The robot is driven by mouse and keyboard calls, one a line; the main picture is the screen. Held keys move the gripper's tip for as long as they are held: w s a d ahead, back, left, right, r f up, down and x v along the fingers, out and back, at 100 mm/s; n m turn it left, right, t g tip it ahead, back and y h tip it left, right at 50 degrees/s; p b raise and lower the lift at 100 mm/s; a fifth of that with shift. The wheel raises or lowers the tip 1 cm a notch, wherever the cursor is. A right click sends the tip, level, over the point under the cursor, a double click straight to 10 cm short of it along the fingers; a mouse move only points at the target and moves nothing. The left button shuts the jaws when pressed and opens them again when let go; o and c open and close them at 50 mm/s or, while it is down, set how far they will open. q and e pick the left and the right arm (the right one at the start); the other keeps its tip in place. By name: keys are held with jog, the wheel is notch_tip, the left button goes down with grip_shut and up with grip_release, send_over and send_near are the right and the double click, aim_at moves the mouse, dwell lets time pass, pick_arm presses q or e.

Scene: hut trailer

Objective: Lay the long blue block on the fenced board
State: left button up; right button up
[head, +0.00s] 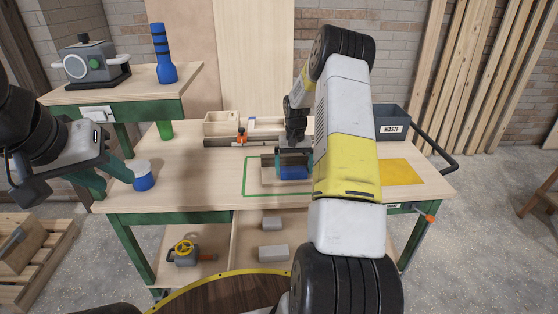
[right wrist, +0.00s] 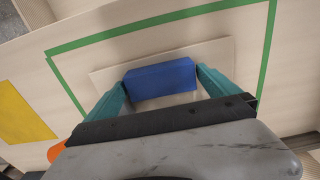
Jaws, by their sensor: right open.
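The long blue block (head: 294,173) lies flat on a pale board (head: 269,177) inside a green outline on the workbench. In the right wrist view the blue block (right wrist: 160,79) is between the teal fingertips, over the board (right wrist: 107,80). My right gripper (head: 293,158) is open, low around the block; I cannot tell if a finger touches it. The board's fence cannot be made out clearly.
A grey waste bin (head: 391,120) and a yellow patch (head: 402,172) are at the bench's right. A wooden box (head: 221,123) and a rail with an orange clamp (head: 242,137) are at the back. The bench's left middle is clear.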

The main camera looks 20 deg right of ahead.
notch_tip(320, 180, up, 12)
jog(key=f, duration=0.1)
notch_tip(320, 180, up, 12)
jog(key=n+t, duration=0.1)
jog(key=t, duration=0.1)
send_over(294, 169)
jog(key=s+a, duration=0.6)
jog(key=s+a+r+n+t, duration=0.1)
jog(key=s+a+r, duration=0.4)
jog(key=s+r, duration=0.3)
jog(key=s+a+t+y, duration=0.1)
jog(key=s+a, duration=0.2)
jog(key=s, duration=0.6)
jog(key=s+a+n+t+y, duration=0.1)
jog(key=s+a+t, duration=0.1)
jog(key=s, duration=0.8)
jog(key=shift+a+n, duration=0.3)
jog(key=shift+a, duration=0.5)
jog(key=shift+r, duration=0.1)
